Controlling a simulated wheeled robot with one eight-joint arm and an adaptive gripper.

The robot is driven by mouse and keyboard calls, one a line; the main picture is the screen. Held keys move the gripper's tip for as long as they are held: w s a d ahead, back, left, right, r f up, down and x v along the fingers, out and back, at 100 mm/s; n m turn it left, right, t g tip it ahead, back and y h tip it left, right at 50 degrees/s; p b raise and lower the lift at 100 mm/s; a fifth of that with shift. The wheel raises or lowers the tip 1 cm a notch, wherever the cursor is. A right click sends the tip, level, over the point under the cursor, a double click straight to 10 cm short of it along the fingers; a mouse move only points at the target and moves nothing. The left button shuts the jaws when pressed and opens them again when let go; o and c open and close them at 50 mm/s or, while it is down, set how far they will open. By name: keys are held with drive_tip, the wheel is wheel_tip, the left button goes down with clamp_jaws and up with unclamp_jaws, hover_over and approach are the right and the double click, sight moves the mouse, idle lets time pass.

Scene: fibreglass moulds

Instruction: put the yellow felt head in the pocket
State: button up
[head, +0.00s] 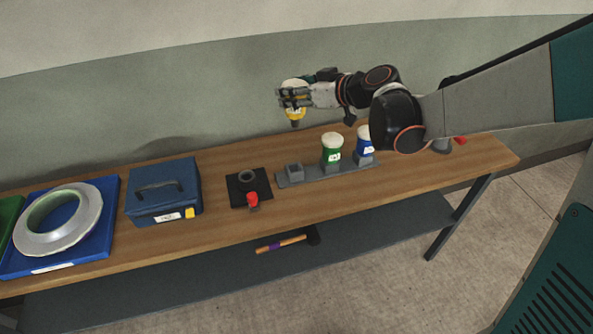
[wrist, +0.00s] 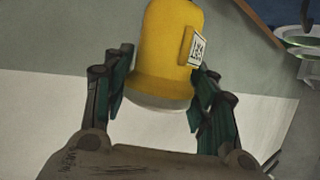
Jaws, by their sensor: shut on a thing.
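The yellow felt head (head: 295,113) has a pale top and a dark lower end, and is up in the air above the bench. My gripper (head: 292,97) is shut on it. In the wrist view the yellow body (wrist: 165,45) sits between my two fingers (wrist: 162,92), with a white label on its side. An empty grey block (head: 293,171) stands at the left end of a grey strip, below the held head. A black plate with a dark round socket (head: 247,177) and a red knob lies left of it. I cannot tell which of these is the pocket.
A green head (head: 332,148) and a blue head (head: 364,143), both pale-topped, stand on the grey strip (head: 325,176). A hammer (head: 283,244) lies on the lower shelf.

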wheel_tip(320, 180, down, 20)
drive_tip(key=b, duration=0.6)
drive_tip(key=shift+a+r+b, duration=0.2)
drive_tip(key=shift+b, duration=0.2)
drive_tip(key=shift+f, duration=0.2)
drive_tip(key=o, duration=1.3)
drive_tip(key=shift+r, duration=0.15)
drive_tip(key=s+d+r+m+h+p, duration=0.1)
drive_tip(key=s+d+r+m+h, duration=0.2)
drive_tip(key=s+d, duration=0.3)
drive_tip(key=s+d+r+m+g+h+p, duration=0.1)
drive_tip(key=s+d+r+m+h, duration=0.2)
drive_tip(key=s, duration=1.1)
drive_tip(key=s+d+r+m+g+h+p, duration=0.1)
drive_tip(key=s+d+r+m+h, duration=0.2)
drive_tip(key=s+d+r, duration=0.3)
drive_tip(key=s+d+h, duration=0.1)
drive_tip(key=s+d, duration=0.3)
drive_tip(key=s, duration=0.1)
drive_tip(key=shift+d+r, duration=0.25)
drive_tip(key=shift+r, duration=0.15)
